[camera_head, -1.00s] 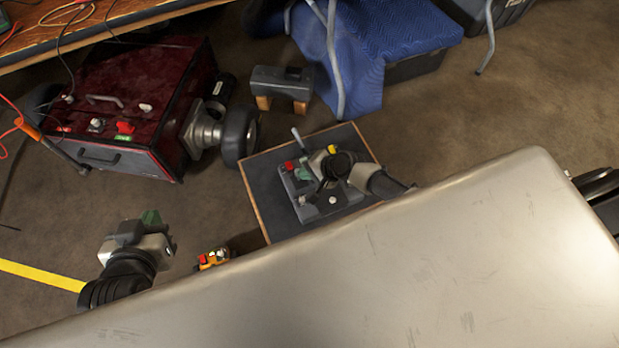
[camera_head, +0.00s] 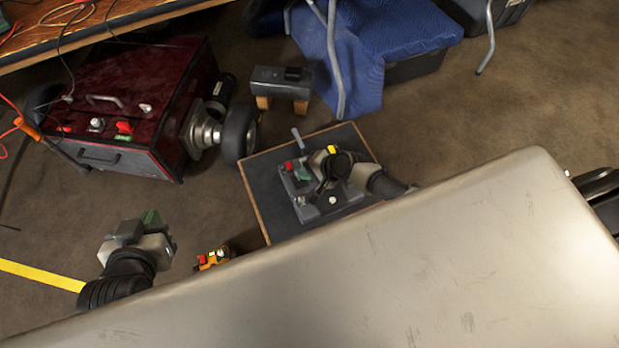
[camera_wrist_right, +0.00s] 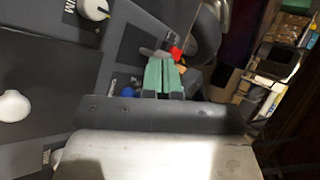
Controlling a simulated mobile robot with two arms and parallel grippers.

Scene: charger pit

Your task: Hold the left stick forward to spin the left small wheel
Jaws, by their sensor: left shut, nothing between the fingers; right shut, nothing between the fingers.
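A control box (camera_head: 312,208) sits on a dark board with a wooden edge. Its grey stick (camera_head: 299,138) rises at the box's far end, beside a red part (camera_head: 289,165). My right gripper (camera_head: 303,174) is over the box, with its green fingers shut and empty just on the near side of the stick. In the right wrist view the green fingers (camera_wrist_right: 163,75) are together close to a grey bar and a red part; contact cannot be told. A small wheel (camera_head: 240,135) is on the side of the dark red machine (camera_head: 150,80). My left gripper (camera_head: 150,217) is shut and empty above the floor.
A small orange device (camera_head: 212,258) lies on the floor between my arms. A grey block on wooden feet (camera_head: 282,82) and a blue padded cover (camera_head: 400,35) stand behind the board (camera_head: 262,205). Open carpet (camera_head: 530,100) lies to the right.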

